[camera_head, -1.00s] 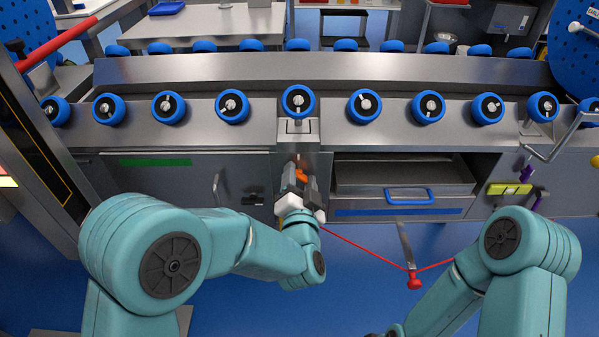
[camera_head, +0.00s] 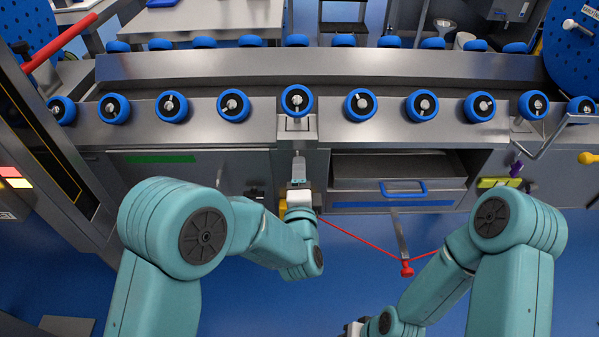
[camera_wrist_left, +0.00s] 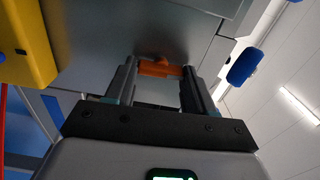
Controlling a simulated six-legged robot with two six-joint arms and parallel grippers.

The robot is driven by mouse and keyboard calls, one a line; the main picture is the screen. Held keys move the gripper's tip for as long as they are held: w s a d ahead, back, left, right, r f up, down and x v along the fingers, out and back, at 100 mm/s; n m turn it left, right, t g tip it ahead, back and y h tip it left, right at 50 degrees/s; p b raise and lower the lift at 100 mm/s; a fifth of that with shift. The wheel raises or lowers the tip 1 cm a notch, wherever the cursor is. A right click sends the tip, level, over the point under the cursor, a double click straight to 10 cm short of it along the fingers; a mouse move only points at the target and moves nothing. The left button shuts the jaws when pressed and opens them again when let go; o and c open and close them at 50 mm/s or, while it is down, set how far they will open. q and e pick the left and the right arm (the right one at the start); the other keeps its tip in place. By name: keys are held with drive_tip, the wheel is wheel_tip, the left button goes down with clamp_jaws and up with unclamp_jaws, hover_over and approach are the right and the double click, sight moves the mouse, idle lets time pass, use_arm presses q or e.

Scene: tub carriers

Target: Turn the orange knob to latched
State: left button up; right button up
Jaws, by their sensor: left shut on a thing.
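The orange knob (camera_wrist_left: 158,68) shows in the left wrist view as a short bar between my two fingers, against a grey metal panel. My left gripper (camera_wrist_left: 158,80) is shut on it, one finger at each end of the bar. In the head view my left gripper (camera_head: 299,172) is at the cabinet front below the middle blue roller, its fingers seen edge-on. The knob is hidden there. My right gripper (camera_head: 352,328) is only partly in the head view at the bottom edge, and its jaws cannot be made out.
A row of blue rollers (camera_head: 361,105) runs along the grey conveyor above. A drawer with a blue handle (camera_head: 403,187) is right of my left gripper. A red cord (camera_head: 358,240) runs to a red knob-like end (camera_head: 407,269). A yellow block (camera_wrist_left: 28,42) is close at left in the wrist view.

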use_arm(q)
drive_tip(key=shift+r+m, duration=0.15)
drive_tip(key=shift+m, duration=0.25)
drive_tip(key=shift+w, duration=0.1)
drive_tip(key=o, duration=1)
drive_tip(key=shift+o, duration=0.2)
